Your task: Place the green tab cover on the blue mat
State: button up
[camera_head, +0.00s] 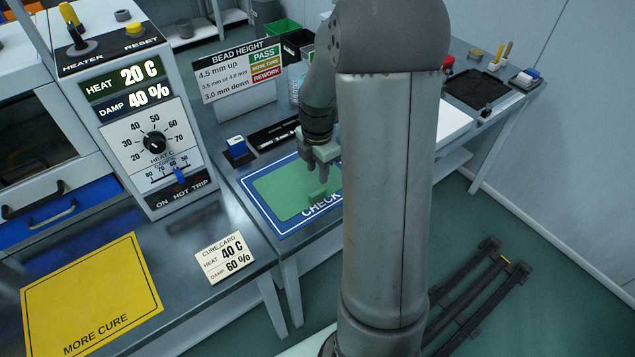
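The green cover (282,191) is a flat green sheet with a small upright tab (317,196) near its right end. It lies on the blue mat (262,221), which has a white border line and the word CHECK along its front edge. My gripper (317,171) points down just above the tab. Its two fingers look apart, with nothing seen between them. The cover's right end and the mat's right part are hidden behind my arm.
A blue-topped block (237,147) and a black tray (274,134) sit behind the mat, near the BEAD HEIGHT sign (238,72). The heater panel (150,115) stands to the left. A cure card (225,257) and yellow MORE CURE mat (92,296) lie on the nearer bench.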

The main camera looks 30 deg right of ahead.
jog(key=s+a+r+m, duration=0.9)
jog(key=s+a+m, duration=0.5)
jog(key=s+m, duration=0.5)
jog(key=shift+s+a+t, duration=0.2)
jog(key=shift+s+t, duration=0.1)
jog(key=shift+s, duration=0.05)
